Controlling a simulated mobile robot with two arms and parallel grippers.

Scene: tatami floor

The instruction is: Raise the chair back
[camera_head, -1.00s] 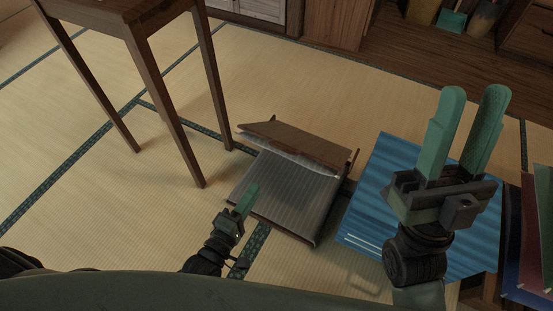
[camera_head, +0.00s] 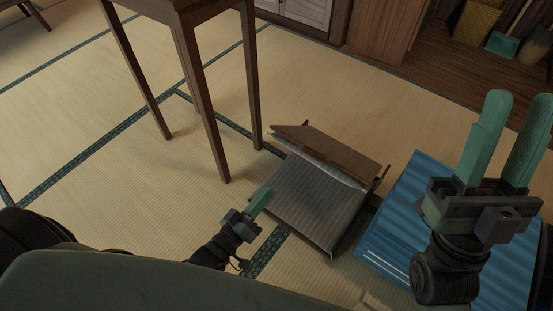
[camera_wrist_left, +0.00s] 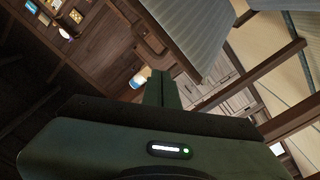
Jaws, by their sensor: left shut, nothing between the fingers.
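The low floor chair has a grey striped seat (camera_head: 308,204) on the tatami and a brown wooden back (camera_head: 326,150) that is tilted low over the seat's far side. My left gripper (camera_head: 259,201) is shut and empty at the near left edge of the seat; I cannot tell whether it touches. Its shut fingers show in the left wrist view (camera_wrist_left: 161,88), with a grey striped surface (camera_wrist_left: 195,30) close by at the upper right. My right gripper (camera_head: 507,140) is open and empty, raised over the blue surface at the right.
A tall wooden table (camera_head: 186,20) stands behind and left of the chair, one leg close to the chair's back. A blue striped mat (camera_head: 400,225) lies right of the chair. Wooden cabinets stand at the back.

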